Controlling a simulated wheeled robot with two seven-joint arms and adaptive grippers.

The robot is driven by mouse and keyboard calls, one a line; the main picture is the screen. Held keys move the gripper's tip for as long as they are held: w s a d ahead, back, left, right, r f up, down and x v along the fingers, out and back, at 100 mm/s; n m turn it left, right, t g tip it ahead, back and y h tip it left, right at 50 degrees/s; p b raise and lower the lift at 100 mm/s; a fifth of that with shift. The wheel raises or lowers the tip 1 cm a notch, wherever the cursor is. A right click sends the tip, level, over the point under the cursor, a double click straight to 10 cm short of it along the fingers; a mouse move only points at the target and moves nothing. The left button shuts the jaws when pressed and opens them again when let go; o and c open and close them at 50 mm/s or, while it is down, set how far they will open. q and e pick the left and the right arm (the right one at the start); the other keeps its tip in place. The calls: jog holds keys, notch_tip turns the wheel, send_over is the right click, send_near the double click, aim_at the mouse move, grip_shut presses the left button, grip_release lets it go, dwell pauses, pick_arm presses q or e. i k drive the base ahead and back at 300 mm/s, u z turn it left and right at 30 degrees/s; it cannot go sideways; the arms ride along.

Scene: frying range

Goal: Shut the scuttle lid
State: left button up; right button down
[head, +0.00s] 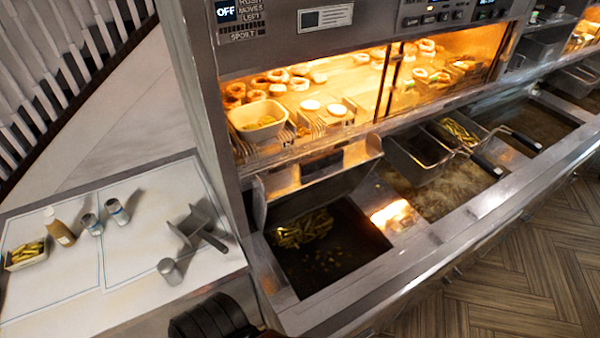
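The scuttle (340,258) is the dark open well at the left end of the range, with a heap of fries (303,230) and loose bits inside. A metal panel that looks like its lid (322,182) stands raised and tilted along the well's back edge, under the heated display. The well's opening is uncovered. Neither gripper's fingers show in the head view. A black rounded part, apparently of my own arm, shows at the bottom edge, apart from the lid.
Fry baskets (418,158) with black handles (487,166) sit over the oil to the right. The lit display (350,90) overhangs behind. The floor (520,265) at right is clear.

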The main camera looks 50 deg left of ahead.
aim_at(279, 198)
jog(key=z, duration=0.2)
jog(key=k, duration=1.15)
jog(key=u, duration=2.1)
jog(key=i, duration=0.5)
